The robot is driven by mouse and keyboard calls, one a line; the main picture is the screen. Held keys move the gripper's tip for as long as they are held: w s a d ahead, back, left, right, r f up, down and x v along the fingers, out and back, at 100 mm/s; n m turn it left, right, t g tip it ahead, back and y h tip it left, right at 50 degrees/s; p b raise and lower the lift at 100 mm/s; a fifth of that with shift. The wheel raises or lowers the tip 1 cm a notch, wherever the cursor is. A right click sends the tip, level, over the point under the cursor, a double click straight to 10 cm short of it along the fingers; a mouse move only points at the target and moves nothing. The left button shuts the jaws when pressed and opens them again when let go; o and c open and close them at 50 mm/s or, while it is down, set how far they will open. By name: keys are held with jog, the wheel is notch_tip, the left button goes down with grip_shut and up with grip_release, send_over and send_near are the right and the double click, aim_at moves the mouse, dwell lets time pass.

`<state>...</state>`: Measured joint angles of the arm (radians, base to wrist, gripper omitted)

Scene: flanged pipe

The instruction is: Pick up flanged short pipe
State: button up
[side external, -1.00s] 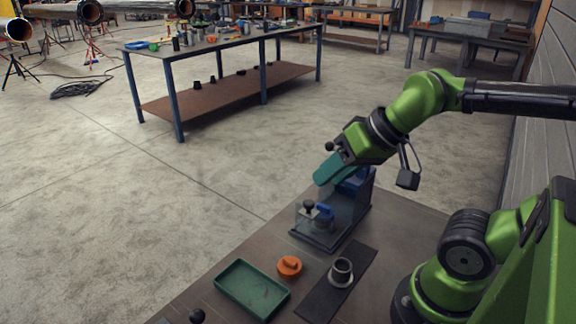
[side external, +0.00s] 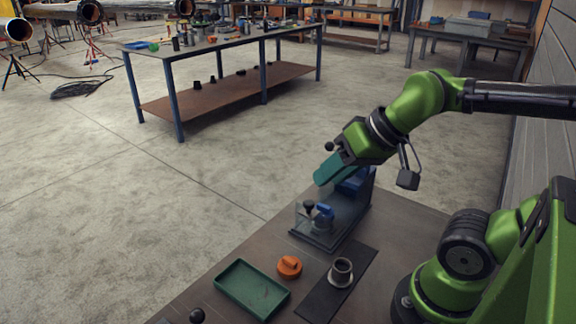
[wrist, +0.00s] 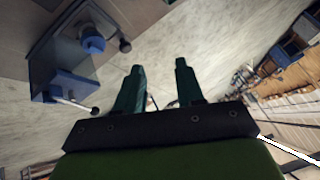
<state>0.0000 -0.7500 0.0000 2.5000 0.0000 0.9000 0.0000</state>
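The flanged short pipe (side external: 342,273) is a dark grey upright tube on a lighter round flange. It stands on a black mat (side external: 318,303) near the front of the table in the side external view. My gripper (side external: 322,178) is in the air above the far part of the table, well away from the pipe. In the wrist view my gripper (wrist: 158,67) has its two green fingers spread apart with nothing between them. The pipe cannot be made out in the wrist view.
A fixture with blue parts (side external: 323,212) and a dark base stands below my gripper. An orange part (side external: 289,267) and a green tray (side external: 219,286) lie left of the pipe. A black knob (side external: 197,316) is at the front edge. A workbench (side external: 215,45) stands far behind.

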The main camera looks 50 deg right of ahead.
jog(key=shift+o, duration=0.2)
jog(key=o, duration=1)
jog(key=m+g+h, duration=0.3)
jog(key=m+g, duration=0.5)
jog(key=m, duration=1)
send_near(323, 206)
jog(key=shift+m, duration=0.3)
jog(key=f, duration=0.8)
jog(key=d+f, duration=0.1)
jog(key=f, duration=0.3)
jog(key=shift+s+d+f, duration=0.1)
jog(key=shift+s+f, duration=0.25)
